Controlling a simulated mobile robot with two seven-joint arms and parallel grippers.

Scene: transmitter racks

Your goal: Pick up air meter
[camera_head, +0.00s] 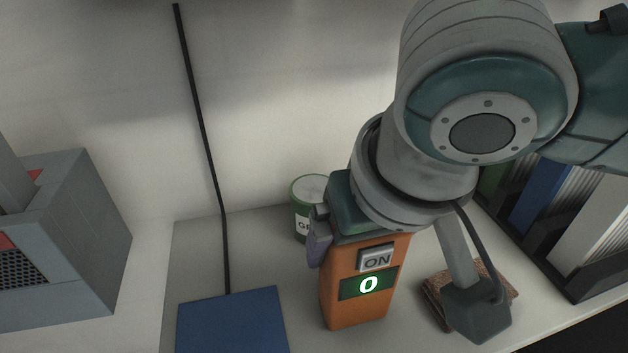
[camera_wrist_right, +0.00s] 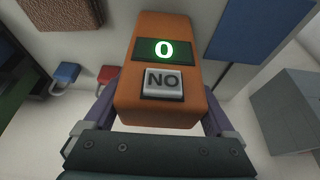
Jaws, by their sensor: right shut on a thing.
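The air meter (camera_head: 358,305) is an orange box with a grey "ON" button and a green display showing a lit 0. It stands upright below my right gripper in the head view. In the right wrist view the air meter (camera_wrist_right: 160,80) fills the middle, its lettering upside down. My right gripper (camera_wrist_right: 165,120) is shut on the top end of the air meter, one finger on each side. In the head view one finger of the right gripper (camera_head: 318,240) shows at the left side of the meter; the other is hidden. My left gripper is not in view.
A green and white can (camera_head: 308,190) stands behind the meter. A blue panel (camera_head: 233,320) with a black cable lies to the left. A grey device (camera_head: 75,245) is at far left. A brown block (camera_head: 432,285) and binders (camera_head: 545,195) are at right.

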